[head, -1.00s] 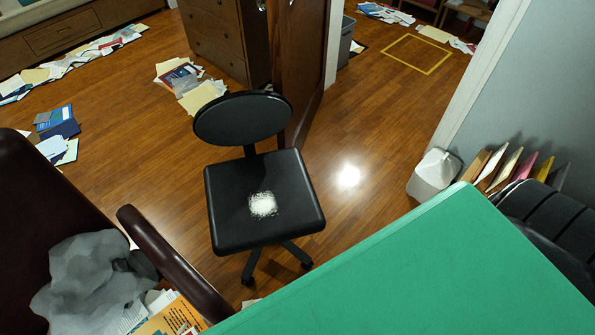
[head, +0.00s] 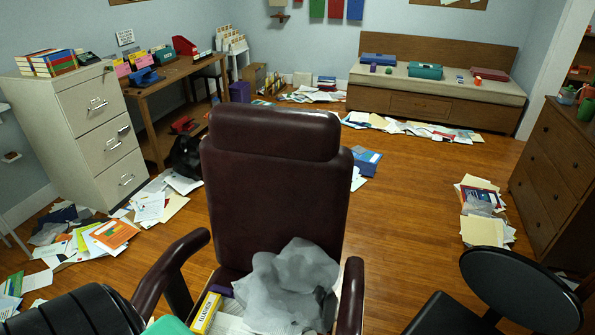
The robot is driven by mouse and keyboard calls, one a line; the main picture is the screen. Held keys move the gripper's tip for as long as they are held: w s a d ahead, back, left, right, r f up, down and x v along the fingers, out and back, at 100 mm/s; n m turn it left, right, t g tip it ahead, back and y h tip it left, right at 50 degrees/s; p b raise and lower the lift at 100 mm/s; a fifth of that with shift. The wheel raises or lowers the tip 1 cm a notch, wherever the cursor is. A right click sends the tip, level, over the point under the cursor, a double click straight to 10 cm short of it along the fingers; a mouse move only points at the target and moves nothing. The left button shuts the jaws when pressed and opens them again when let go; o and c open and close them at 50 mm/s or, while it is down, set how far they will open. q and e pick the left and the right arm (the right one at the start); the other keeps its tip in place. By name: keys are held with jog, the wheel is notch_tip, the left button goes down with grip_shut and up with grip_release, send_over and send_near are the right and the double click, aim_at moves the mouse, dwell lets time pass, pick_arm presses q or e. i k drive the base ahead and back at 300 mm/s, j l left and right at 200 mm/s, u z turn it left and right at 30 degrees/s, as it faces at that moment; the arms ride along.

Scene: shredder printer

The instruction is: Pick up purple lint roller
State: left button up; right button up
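I cannot make out a purple lint roller for certain. A small purple item (head: 220,290) shows on the seat of the maroon armchair (head: 275,180), beside a yellow book (head: 206,312) and a crumpled grey translucent bag (head: 285,285). It is too small and partly covered to identify. A purple box-like thing (head: 240,92) stands on the floor by the desk. A tiny purple object (head: 388,70) sits on the bench at the back. Neither of my grippers is in view.
A filing cabinet (head: 85,130) and a wooden desk (head: 165,95) stand at the left. A black chair (head: 520,288) is at lower right, with a drawer chest (head: 558,165) behind it. Papers (head: 150,205) litter the floor. Wooden floor (head: 400,220) is clear right of the armchair.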

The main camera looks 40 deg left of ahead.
aim_at(226, 292)
jog(key=u, duration=1.85)
